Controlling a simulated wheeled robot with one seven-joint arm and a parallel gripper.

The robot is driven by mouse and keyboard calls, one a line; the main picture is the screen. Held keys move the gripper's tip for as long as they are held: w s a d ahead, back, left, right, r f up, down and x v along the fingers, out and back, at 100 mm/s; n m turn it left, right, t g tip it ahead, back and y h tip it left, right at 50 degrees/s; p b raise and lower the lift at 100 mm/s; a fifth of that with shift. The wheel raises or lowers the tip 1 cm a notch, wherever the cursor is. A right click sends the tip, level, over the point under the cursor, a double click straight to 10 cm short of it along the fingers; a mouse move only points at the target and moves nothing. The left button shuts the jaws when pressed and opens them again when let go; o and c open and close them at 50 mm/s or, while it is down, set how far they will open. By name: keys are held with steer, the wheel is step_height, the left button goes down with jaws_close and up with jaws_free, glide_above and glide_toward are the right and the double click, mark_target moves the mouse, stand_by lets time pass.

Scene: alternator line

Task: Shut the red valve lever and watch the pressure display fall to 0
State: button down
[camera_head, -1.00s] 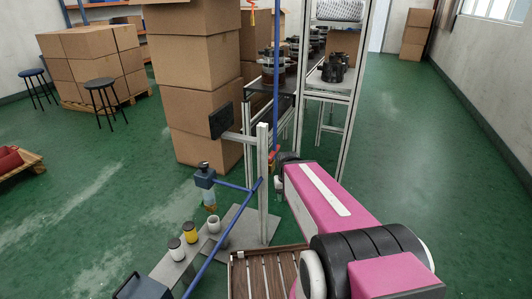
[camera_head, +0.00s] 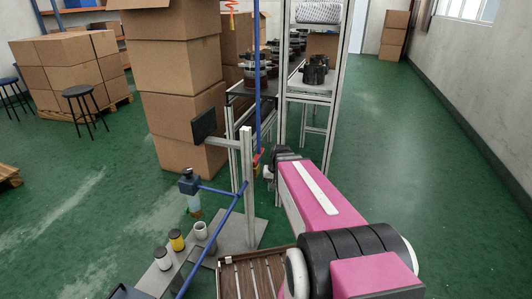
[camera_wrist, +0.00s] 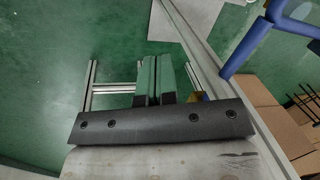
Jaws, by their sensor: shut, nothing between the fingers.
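A small red part (camera_head: 257,159), seemingly the valve lever, sits low on the upright blue pipe (camera_head: 258,95) in the head view. Its exact angle is too small to tell. My gripper (camera_head: 270,172) is just right of it, partly hidden behind my pink arm. Whether they touch is unclear. In the wrist view my gripper (camera_wrist: 158,78) has its green fingers together and empty. A blue pipe (camera_wrist: 285,25) shows there at top right; no red lever is clearly visible. A dark panel (camera_head: 203,125), likely the pressure display, is on a metal post; no reading shows.
A slatted wooden tray (camera_head: 232,275) stands at the front, beside a grey plate with several small pots (camera_head: 176,240). Stacked cartons (camera_head: 175,65) stand behind the panel, and a metal rack (camera_head: 340,80) behind my arm. Green floor is clear at right.

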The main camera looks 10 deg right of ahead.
mark_target(258, 156)
steer(key=w+d+r+m+t+y, duration=0.2)
steer(key=w+d, duration=0.5)
steer(key=w, duration=0.4)
steer(key=w+d+r+m+t+y, duration=0.2)
steer(key=w+d+r+y, duration=0.2)
steer(key=w+d, duration=0.3)
steer(key=w+r, duration=0.1)
steer(key=w, duration=0.3)
steer(key=shift+w+d+r, duration=0.15)
steer(key=shift+d+r, duration=0.05)
steer(key=shift+d, duration=0.05)
steer(key=shift+a+f, duration=0.1)
steer(key=w+a+r+x, duration=0.1)
steer(key=r+x, duration=0.1)
steer(key=x, duration=1)
steer(key=shift+w+a+f, duration=0.15)
steer(key=shift+w+a, duration=0.1)
steer(key=shift+a, duration=0.25)
